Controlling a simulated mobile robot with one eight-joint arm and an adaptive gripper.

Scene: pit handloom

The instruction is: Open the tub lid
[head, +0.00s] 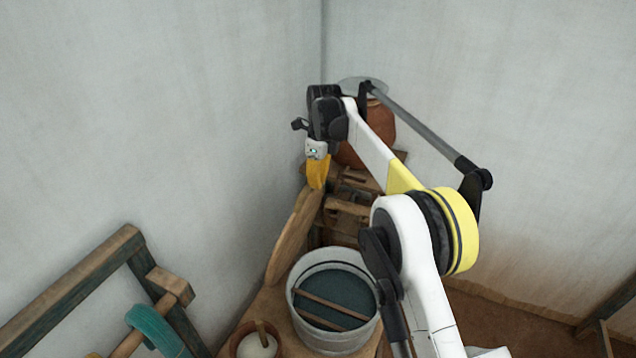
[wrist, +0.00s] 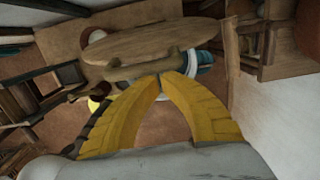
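The tub (head: 298,312) is a pale metal bucket with dark teal liquid inside and two wooden sticks across it. Its top is uncovered. A round wooden lid (head: 292,240) stands steeply tilted, nearly edge-on, at the tub's back left. In the wrist view the lid (wrist: 130,42) shows as a broad disc with a wooden handle bar (wrist: 122,73). My gripper (head: 317,186) is at the lid's upper end in the head view. In the wrist view its yellow fingertips (wrist: 161,77) come together at the handle. I cannot tell whether they pinch it.
A small clay pot with white contents (head: 256,347) stands left of the tub. A wooden stand (head: 352,212) is behind it, with a brown jar (head: 380,125) beyond, partly hidden by my arm. A wooden frame (head: 70,285) with teal yarn (head: 150,322) is at left. Walls close off the corner.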

